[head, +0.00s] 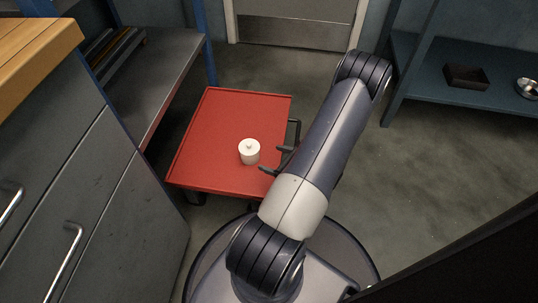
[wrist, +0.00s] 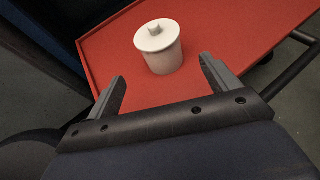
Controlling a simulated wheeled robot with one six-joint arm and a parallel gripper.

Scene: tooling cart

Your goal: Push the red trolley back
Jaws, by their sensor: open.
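The red trolley (head: 215,135) stands on the floor in the head view, between the grey drawer cabinet and my arm. A white lidded pot (head: 249,151) stands upright on its top, near the right side. My gripper (head: 272,159) is over the trolley's right edge, its two fingers pointing left at the pot. In the wrist view my gripper (wrist: 162,80) is open and empty, and the pot (wrist: 159,50) is ahead of the fingers, apparently not between them. The red top (wrist: 110,45) spreads around the pot. A dark handle (head: 295,130) sticks out from the trolley's right side, partly hidden by my arm.
A grey drawer cabinet (head: 100,200) with a wooden top stands at the left. A metal shelf bench (head: 155,85) borders the trolley's left side. A blue shelf unit (head: 440,95) holds a dark tray (head: 466,77) at the right. Open floor (head: 430,190) lies to the right.

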